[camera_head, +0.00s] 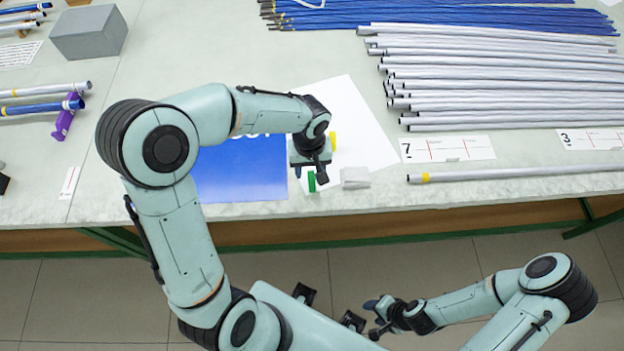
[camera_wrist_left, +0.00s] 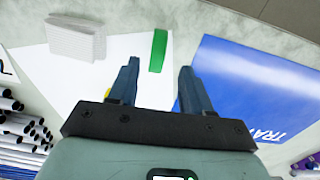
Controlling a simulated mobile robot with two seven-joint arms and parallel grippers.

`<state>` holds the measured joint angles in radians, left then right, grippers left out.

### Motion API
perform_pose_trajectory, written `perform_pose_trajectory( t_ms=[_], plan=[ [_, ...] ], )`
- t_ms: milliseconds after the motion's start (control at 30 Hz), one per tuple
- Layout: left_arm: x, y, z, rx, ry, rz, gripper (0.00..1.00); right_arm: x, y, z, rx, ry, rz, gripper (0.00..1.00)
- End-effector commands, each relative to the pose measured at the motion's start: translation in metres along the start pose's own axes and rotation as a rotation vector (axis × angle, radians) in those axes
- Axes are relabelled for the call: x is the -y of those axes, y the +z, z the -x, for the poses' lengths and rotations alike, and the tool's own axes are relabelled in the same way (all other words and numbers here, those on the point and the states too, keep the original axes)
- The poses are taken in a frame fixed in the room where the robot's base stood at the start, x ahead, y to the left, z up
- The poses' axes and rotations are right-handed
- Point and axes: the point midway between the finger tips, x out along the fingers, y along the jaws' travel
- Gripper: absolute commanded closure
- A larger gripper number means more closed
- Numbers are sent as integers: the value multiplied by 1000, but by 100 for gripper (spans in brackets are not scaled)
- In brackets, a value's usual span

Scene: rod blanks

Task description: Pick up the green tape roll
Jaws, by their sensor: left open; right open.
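The green tape roll (camera_head: 311,182) stands on edge on the table near its front edge, beside the blue sheet. It also shows in the left wrist view (camera_wrist_left: 158,50), just beyond the fingertips and in line with the gap between them. My left gripper (camera_head: 310,174) is open and above the table at the roll, its fingers pointing down. In the left wrist view the two fingers (camera_wrist_left: 159,66) are apart with nothing held between them. My right gripper (camera_head: 371,318) is open and empty, low in front of the table, away from the roll.
A pale block (camera_head: 355,177) lies right of the roll. A yellow item (camera_head: 333,140) is partly hidden behind my left gripper. A white sheet (camera_head: 360,130) and a blue sheet (camera_head: 240,178) lie flat. Grey rods (camera_head: 500,75) fill the right; a grey box (camera_head: 88,32) stands at back left.

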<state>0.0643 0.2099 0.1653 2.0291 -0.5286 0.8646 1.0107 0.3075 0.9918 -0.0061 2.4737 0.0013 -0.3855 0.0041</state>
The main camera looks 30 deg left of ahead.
Motion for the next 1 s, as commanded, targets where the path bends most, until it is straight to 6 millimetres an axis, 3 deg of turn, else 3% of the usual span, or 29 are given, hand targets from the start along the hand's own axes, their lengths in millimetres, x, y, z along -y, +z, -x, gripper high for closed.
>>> perform_pose_trajectory(
  t_ms=[100, 267, 600, 867, 900, 1000],
  plan=[
    [0, 0, -15, 2, -1, 0, 51, -1, 0, -2, 1, 0, 0, 52],
    [0, 0, -24, 2, -1, 0, 51, 0, 0, -1, 0, 0, 0, 52],
    [-2, -2, -69, 2, -1, -1, 51, 0, 0, 0, -1, 0, 1, 52],
    [-3, -3, -72, 0, 1, 0, 51, 0, 0, 0, -1, 0, 1, 52],
    [-3, -3, -72, 0, 1, 0, 58, 0, 0, 0, -1, 0, 1, 52],
    [-3, -3, -71, 0, 1, 0, 90, 0, 0, 0, -1, 0, 1, 52]
  ],
)
